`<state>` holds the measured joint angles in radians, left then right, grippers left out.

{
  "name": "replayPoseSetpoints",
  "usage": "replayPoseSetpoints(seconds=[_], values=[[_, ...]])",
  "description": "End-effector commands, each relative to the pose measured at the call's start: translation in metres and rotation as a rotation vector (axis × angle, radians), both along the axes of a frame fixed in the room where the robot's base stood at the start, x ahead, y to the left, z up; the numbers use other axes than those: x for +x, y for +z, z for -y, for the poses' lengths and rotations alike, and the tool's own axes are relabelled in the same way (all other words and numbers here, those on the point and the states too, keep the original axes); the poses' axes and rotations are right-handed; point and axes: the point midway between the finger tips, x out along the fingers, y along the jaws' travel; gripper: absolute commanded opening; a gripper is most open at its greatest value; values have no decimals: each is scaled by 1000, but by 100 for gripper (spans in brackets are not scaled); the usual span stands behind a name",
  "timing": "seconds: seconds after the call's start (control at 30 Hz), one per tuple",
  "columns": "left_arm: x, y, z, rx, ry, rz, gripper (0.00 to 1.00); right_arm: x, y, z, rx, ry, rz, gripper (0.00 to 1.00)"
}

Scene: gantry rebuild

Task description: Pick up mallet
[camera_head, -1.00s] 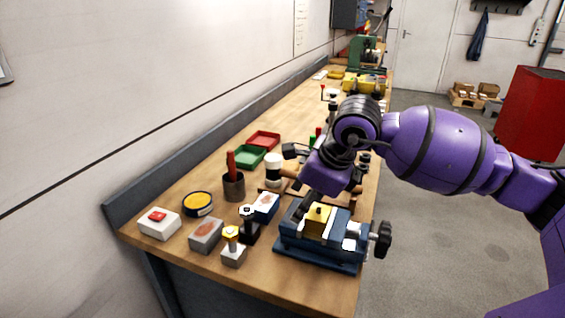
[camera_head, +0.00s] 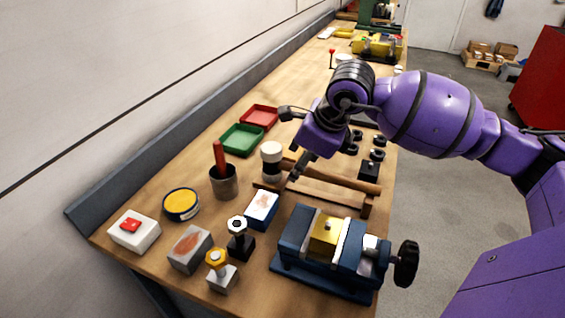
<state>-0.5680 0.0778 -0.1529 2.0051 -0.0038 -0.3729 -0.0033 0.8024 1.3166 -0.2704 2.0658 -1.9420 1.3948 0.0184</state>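The mallet has a wooden handle (camera_head: 343,178) that lies across a low brown wooden rack (camera_head: 328,197). A cylinder with white ends and a dark middle (camera_head: 271,160) stands at the handle's left end and looks like the mallet's head. My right gripper (camera_head: 290,146) comes in from the right above the bench. Its fingers are spread wide, one toward the green tray and one down by the handle near the head. It holds nothing; whether the lower finger touches the handle I cannot tell. My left gripper is not in view.
A blue vise (camera_head: 325,252) stands in front of the rack. A cup with a red handle (camera_head: 223,182), a yellow-topped tin (camera_head: 181,204) and small blocks stand left. Green (camera_head: 242,139) and red (camera_head: 260,117) trays lie behind. Black round parts (camera_head: 376,155) stand right of my gripper.

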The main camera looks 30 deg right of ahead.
Motion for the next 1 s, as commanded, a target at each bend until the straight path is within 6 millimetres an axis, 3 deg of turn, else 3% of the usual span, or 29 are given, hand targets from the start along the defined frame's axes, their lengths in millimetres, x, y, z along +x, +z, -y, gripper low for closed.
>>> replayPoseSetpoints(seconds=[0.3, 0.6, 1.0], values=[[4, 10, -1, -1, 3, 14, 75, 18, -37, -8, 2, -1, 1, 52], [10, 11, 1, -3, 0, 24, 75, 20, -42, -9, 0, 0, 1, 50], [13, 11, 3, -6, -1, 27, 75, 20, -42, -9, 1, 0, 1, 0]])
